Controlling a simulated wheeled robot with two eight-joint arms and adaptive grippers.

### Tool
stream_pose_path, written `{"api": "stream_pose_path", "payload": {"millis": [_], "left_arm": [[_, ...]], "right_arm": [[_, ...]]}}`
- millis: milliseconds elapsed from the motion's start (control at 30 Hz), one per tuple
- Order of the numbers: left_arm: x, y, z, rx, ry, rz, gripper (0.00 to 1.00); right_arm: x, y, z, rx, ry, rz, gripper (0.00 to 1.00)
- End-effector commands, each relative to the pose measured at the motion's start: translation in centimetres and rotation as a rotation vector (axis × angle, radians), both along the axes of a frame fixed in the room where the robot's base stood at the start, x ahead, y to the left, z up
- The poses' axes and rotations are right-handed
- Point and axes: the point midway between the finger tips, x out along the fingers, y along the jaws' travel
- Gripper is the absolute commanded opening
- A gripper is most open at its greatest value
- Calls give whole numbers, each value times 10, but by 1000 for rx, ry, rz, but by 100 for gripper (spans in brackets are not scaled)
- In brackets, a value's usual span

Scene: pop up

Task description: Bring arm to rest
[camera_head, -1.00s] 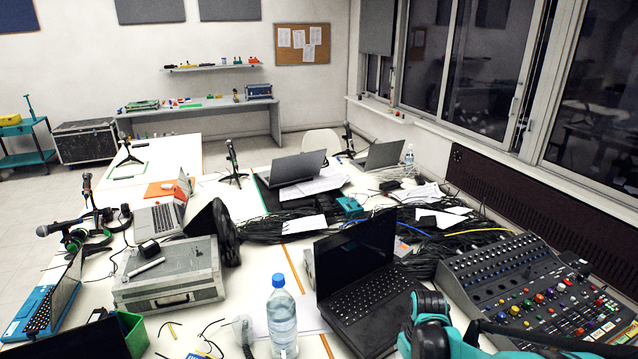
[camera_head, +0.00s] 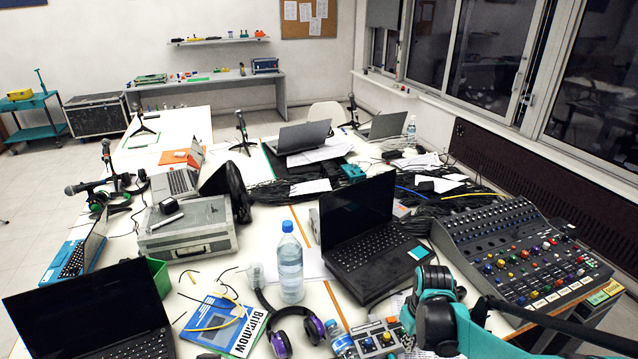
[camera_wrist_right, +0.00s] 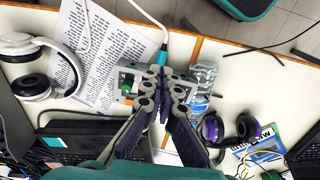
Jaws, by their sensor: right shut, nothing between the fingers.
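My right arm (camera_head: 432,312), teal and black, comes in at the bottom right of the head view, in front of the black laptop and beside the mixing console. Its fingertips cannot be made out there. In the right wrist view my right gripper (camera_wrist_right: 162,78) is shut and empty, its dark fingers together over the white table. A small grey box with a green part (camera_wrist_right: 128,88) and a printed sheet (camera_wrist_right: 108,45) lie below and beside the fingers. My left gripper is in neither view.
The open black laptop (camera_head: 378,255), mixing console (camera_head: 520,250), water bottle (camera_head: 289,265), purple headphones (camera_head: 290,325), small mixer (camera_head: 378,338) and grey case (camera_head: 187,230) crowd the table. White headphones (camera_wrist_right: 40,60) lie left in the wrist view. Bare tabletop (camera_wrist_right: 235,60) shows at its right.

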Motion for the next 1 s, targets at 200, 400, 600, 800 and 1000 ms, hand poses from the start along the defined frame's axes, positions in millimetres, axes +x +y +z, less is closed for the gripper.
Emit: {"api": "stream_pose_path", "payload": {"millis": [200, 400, 600, 800, 1000], "left_arm": [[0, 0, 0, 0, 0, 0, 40], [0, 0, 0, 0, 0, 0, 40], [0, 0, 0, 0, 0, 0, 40], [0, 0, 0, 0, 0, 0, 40], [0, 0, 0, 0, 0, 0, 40]], "right_arm": [[-14, 8, 26, -3, -68, -37, 0], [-36, 18, 57, 1, -166, -87, 0], [-74, 33, 90, 27, -324, -168, 0], [-108, 45, 104, 71, -469, -241, 0], [-122, 49, 107, 103, -546, -281, 0]]}}
